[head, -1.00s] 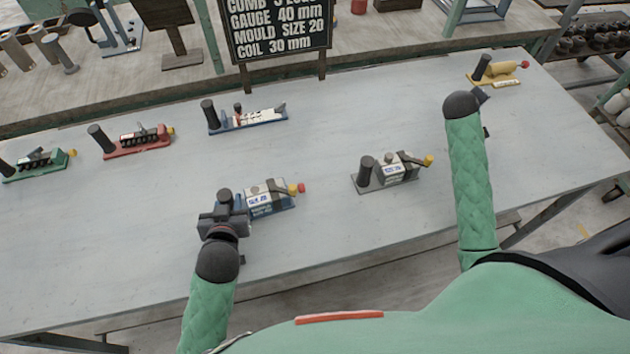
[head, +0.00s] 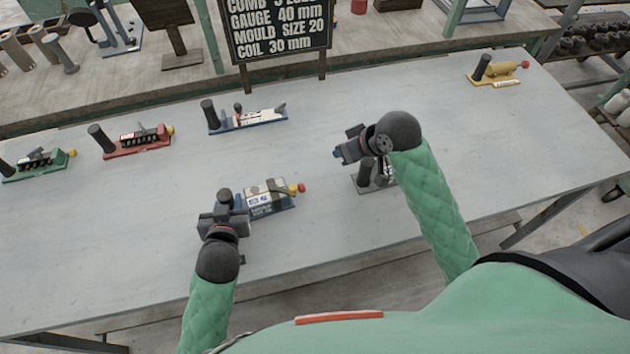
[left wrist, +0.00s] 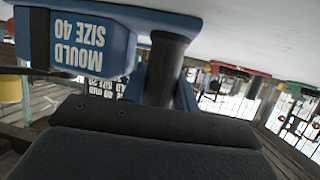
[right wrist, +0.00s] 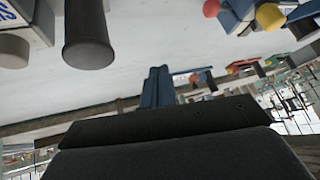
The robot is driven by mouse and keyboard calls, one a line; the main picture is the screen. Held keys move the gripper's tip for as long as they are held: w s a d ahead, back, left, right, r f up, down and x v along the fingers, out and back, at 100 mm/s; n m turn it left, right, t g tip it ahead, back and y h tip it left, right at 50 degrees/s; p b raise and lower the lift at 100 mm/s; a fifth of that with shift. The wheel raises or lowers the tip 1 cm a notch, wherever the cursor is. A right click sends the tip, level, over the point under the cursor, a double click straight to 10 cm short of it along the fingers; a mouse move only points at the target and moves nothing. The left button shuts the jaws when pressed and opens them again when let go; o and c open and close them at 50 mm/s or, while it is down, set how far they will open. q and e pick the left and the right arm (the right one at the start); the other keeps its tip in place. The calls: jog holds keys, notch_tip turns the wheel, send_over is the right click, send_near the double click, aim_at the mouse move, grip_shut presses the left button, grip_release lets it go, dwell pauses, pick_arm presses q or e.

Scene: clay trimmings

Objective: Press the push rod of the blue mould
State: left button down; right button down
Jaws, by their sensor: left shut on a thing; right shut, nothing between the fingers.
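The blue mould (head: 268,197) sits on the grey table, just right of my left gripper. Its side reads "MOULD SIZE 40" in the left wrist view (left wrist: 85,45). A red knob (head: 301,188) and a yellow knob (head: 292,190) stick out at its right end. My left gripper (head: 224,212) is shut on the dark upright handle (left wrist: 165,65) at the mould's left end. My right gripper (head: 341,153) is shut and empty, above the table right of the blue mould, apart from its knobs. Its blue fingertips (right wrist: 158,87) show together in the right wrist view.
A grey mould with a dark post (head: 366,172) stands under my right gripper, partly hidden by it. A yellow device (head: 497,78) is far right. White-and-blue (head: 248,118), red (head: 138,142) and green (head: 38,165) devices stand behind and left. The table between the two moulds is clear.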

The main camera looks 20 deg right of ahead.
pick_arm(q)
jog(key=shift+f, duration=0.2)
pick_arm(e)
jog(key=m+g+y, duration=0.2)
send_near(302, 187)
jog(key=d, duration=0.3)
jog(key=shift+s+r, duration=0.1)
jog(key=shift+r, duration=0.35)
jog(key=x, duration=1)
jog(key=shift+d, duration=0.2)
jog(key=shift+s+a, duration=0.15)
jog(key=shift+a, duration=1.3)
jog(key=v, duration=1)
